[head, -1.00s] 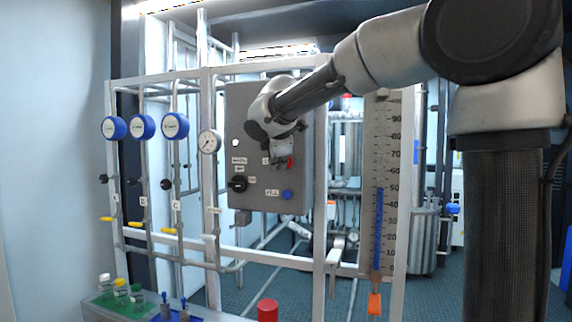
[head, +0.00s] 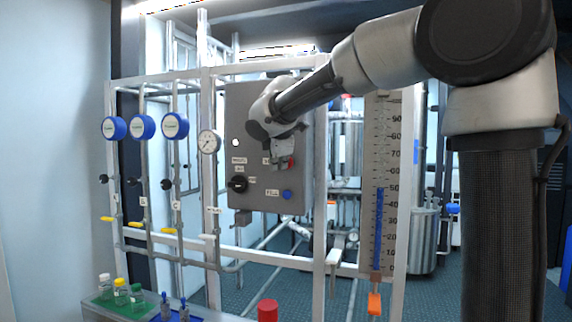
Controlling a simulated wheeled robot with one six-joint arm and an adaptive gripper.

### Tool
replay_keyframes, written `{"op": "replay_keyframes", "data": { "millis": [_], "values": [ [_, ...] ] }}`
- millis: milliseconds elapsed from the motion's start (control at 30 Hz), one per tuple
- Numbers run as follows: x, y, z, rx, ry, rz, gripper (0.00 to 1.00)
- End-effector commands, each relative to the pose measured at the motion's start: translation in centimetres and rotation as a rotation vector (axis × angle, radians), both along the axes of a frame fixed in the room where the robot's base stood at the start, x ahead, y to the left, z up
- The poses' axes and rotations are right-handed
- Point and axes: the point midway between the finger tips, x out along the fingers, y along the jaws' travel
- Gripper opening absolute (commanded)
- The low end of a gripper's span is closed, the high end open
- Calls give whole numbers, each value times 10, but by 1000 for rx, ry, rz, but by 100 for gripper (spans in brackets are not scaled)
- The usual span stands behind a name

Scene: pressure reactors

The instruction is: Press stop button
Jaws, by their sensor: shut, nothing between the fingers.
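The grey control box (head: 238,108) hangs on the white frame in the middle of the head view. It carries a black rotary knob (head: 237,184), a blue button (head: 287,195), a white light (head: 235,142) and small labels.
Blue-capped regulators (head: 143,126) and a pressure gauge (head: 209,142) are left of the box. A scaled column (head: 379,190) stands right of it. Below are a green tray with bottles (head: 121,290) and a red cylinder (head: 268,310). My arm reaches in from the right.

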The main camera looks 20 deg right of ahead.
Motion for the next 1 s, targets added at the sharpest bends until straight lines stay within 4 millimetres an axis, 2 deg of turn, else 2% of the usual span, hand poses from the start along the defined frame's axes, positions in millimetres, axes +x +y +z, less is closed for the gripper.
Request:
{"op": "replay_keyframes", "data": {
  "millis": [1000],
  "values": [
    [9,-6,0,1,0,-1,0]
  ]
}}
